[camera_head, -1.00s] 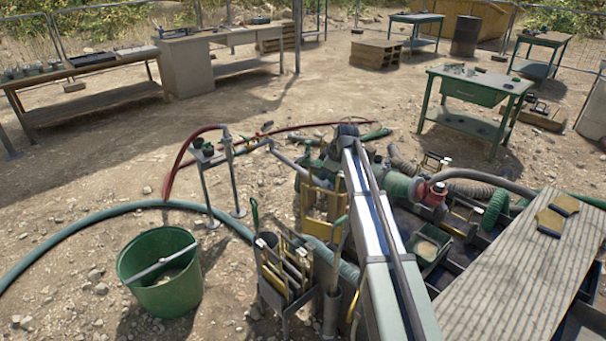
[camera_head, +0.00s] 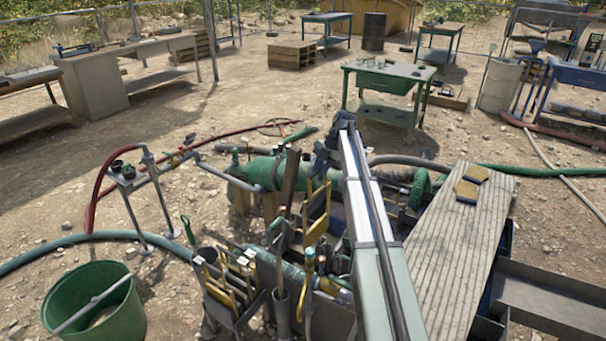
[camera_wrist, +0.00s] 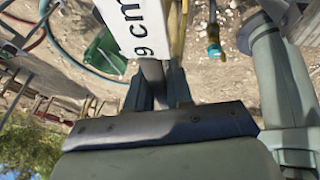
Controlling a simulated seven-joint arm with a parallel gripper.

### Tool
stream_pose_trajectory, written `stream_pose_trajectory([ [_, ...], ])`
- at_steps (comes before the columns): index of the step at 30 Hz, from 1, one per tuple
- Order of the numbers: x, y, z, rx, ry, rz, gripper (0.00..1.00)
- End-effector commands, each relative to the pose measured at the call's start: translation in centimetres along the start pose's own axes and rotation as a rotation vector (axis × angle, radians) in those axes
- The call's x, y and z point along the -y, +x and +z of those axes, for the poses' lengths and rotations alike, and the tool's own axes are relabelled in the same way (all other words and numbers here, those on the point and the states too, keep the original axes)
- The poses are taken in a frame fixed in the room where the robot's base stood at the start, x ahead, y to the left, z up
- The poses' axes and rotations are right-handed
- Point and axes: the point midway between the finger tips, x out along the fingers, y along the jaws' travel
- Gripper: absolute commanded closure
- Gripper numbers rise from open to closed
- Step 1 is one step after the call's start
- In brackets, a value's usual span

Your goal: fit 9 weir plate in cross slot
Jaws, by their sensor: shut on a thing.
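My gripper (camera_wrist: 158,88) is shut on a plate marked "9 cm" (camera_wrist: 138,25) in the wrist view. The plate shows a white label face and a yellow edge, and its far end runs out of the picture. In the head view my arm hides much of the gripper. A yellow-edged plate (camera_head: 317,212) stands out just left of the arm; I cannot tell for certain that it is the held one. The tank is mostly hidden behind my arm and the planks, and I cannot make out the cross slot.
A rack with several yellow-edged plates (camera_head: 230,290) stands front left, beside a green bucket (camera_head: 95,305). A green pump (camera_head: 265,172) and hoses lie behind. Wooden planks (camera_head: 450,265) cover the right side. Open ground lies at the left.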

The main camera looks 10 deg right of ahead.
Motion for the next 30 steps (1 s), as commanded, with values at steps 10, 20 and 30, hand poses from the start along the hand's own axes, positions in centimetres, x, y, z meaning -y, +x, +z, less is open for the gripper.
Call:
stream_pose_trajectory([
  [10, 1.3, 0.2, 0.9, -0.019, -0.06, -0.023, 1.0],
  [20, 2.3, 3.9, 2.3, -0.019, -0.058, -0.022, 1.0],
  [30, 3.3, 7.3, 3.8, -0.017, -0.057, -0.022, 1.0],
])
